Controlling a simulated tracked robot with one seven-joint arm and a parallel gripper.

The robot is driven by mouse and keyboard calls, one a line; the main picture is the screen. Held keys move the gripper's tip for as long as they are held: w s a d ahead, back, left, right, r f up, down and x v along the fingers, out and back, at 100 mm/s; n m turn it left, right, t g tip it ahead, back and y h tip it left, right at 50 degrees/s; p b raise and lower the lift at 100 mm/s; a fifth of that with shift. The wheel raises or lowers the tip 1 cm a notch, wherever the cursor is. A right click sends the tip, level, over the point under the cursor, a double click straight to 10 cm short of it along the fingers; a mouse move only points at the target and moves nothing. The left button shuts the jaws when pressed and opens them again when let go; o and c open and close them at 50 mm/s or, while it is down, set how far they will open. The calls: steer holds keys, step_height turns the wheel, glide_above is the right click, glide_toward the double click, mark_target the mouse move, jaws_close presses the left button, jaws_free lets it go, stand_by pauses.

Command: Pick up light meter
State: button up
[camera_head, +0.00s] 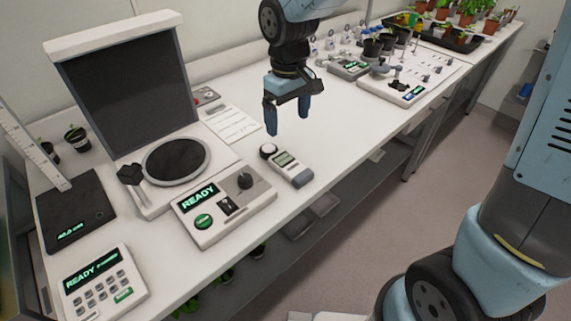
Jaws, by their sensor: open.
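The light meter (290,168) is a small pale handheld device with a green display and a round white sensor head. It lies on the white bench near its front edge, to the right of a device reading READY. My gripper (287,127) hangs above the bench, a little behind and above the light meter, with its fingers pointing down. Its two blue fingers are apart with nothing between them. The light meter is fully visible and not touched by the gripper.
A READY console (224,203), a keypad unit (104,283), a scale (75,216) and an imaging stand with a dark panel (128,88) fill the left. A paper sheet (233,124) lies behind the meter. Instruments and potted plants (470,12) stand farther right. Bench right of the meter is clear.

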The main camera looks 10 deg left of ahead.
glide_above(285, 160)
steer(key=f, duration=0.8)
steer(key=shift+d, duration=0.35)
steer(key=shift+s+a+f, duration=0.1)
steer(key=shift+a+f, duration=0.05)
steer(key=shift+f, duration=1.15)
steer(key=shift+a+f, duration=0.15)
steer(key=shift+f, duration=1.15)
steer(key=c, duration=1.2)
steer(key=shift+c, duration=0.4)
steer(key=shift+r, duration=0.15)
